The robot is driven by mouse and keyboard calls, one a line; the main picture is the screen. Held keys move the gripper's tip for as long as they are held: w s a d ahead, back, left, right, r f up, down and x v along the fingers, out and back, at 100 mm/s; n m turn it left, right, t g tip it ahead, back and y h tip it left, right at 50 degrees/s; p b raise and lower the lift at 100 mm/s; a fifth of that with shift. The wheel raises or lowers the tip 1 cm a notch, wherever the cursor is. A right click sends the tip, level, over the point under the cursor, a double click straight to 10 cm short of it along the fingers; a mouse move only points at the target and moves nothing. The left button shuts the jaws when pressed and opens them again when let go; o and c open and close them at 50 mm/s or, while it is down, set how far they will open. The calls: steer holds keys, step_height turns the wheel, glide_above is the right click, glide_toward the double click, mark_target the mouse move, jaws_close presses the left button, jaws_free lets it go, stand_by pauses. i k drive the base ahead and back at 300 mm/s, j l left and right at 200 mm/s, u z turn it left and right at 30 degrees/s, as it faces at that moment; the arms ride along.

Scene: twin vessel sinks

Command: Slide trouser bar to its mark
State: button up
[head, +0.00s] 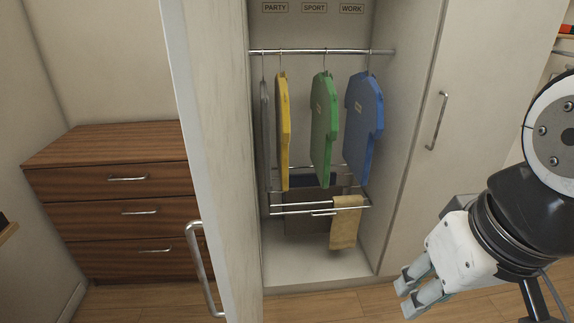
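The trouser bar (290,209) is a chrome pull-out rack low inside the open wardrobe, below the hanging shirts. Tan trousers (345,225) hang over its right part. Darker trousers (305,217) hang behind its front rail. A short handle-like bar (323,214) shows at the front rail. I cannot make out a mark for the bar. My gripper (408,296) is at the lower right, outside the wardrobe, in front of the closed right door and apart from the bar. Its two fingers point left and down, slightly apart, with nothing between them.
The open door (205,150) with its long handle (204,265) stands left of the opening. Yellow (283,130), green (324,130) and blue (364,125) shirts hang from the upper rail (300,51). A wooden dresser (110,200) stands at left. Floor in front is clear.

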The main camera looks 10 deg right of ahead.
mark_target(307, 209)
steer(key=i+l, duration=0.15)
steer(key=i, duration=0.2)
steer(key=i+l, duration=0.15)
steer(key=i, duration=0.25)
steer(key=i+l, duration=0.15)
steer(key=i, duration=0.2)
